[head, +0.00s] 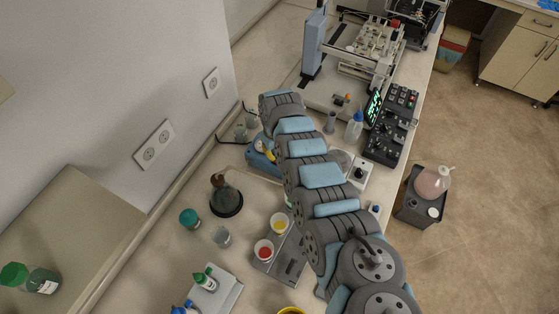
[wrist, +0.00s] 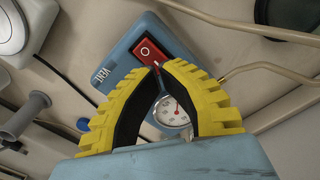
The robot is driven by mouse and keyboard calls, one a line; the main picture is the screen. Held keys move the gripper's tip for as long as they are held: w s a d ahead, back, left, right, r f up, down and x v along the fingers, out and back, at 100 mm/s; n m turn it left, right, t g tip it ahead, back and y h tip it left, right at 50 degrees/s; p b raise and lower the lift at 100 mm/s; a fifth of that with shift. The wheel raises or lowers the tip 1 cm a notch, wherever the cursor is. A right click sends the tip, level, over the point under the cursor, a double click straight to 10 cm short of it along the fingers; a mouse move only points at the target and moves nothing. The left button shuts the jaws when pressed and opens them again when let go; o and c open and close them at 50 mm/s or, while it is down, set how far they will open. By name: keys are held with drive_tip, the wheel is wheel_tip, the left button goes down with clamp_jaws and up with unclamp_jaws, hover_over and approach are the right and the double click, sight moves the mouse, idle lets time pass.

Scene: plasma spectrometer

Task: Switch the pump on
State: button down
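The pump is a blue box (wrist: 125,62) in the wrist view. A red rocker switch (wrist: 147,50) with a white circle mark is on it. A round white dial gauge (wrist: 171,110) shows between my fingers. My gripper (wrist: 158,68) has yellow ribbed fingers whose tips come together at the switch's lower edge. It holds nothing that I can see. I cannot tell whether the tips touch the switch. In the head view the blue pump (head: 259,163) is partly hidden by my arm, with my yellow gripper (head: 265,151) over it.
Tan tubing (wrist: 262,68) runs beside my fingers in the wrist view.

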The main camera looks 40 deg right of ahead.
drive_tip(key=shift+f+b, duration=0.75)
drive_tip(key=shift+f, duration=0.45)
idle(0.8)
wheel_tip(320, 180, up, 7)
drive_tip(key=p, duration=0.7)
drive_tip(key=shift+p, duration=0.3)
idle(0.7)
